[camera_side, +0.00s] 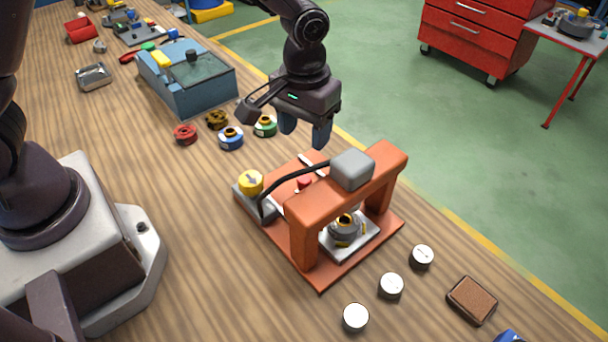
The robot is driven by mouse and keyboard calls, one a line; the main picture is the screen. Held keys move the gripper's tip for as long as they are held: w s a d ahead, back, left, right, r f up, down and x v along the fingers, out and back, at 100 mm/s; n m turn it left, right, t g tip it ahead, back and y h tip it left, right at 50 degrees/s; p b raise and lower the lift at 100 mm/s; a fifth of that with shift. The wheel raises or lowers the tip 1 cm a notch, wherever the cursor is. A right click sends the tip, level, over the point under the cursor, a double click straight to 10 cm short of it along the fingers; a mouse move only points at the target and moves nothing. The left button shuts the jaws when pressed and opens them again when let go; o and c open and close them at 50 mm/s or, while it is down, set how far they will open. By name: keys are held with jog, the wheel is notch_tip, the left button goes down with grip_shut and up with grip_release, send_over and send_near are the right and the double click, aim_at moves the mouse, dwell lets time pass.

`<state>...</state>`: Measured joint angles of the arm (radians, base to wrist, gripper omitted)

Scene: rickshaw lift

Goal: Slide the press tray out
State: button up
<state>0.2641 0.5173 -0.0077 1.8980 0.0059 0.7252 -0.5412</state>
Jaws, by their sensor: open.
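The orange press (303,221) stands on the wooden table, with a grey block on top of its arch. Its light metal press tray (366,243) lies under the arch and carries a dark round part with a brass-coloured top (343,229). How far the tray sits inside the press is partly hidden by the arch. A red knob (304,183) and a yellow knob with an arrow (250,182) are on the press's far left side. My gripper (306,141) is open and empty, fingers pointing down, above the table behind the press and apart from it.
Silver round caps (391,286) and a brown pad (472,300) lie right of the press. Coloured round parts (231,138) lie left of my gripper, before a blue box (187,80). A black cable (284,178) arches over the press's left side.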

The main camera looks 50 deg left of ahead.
aim_at(304, 179)
notch_tip(304, 179, down, 12)
jog(key=shift+r, duration=0.2)
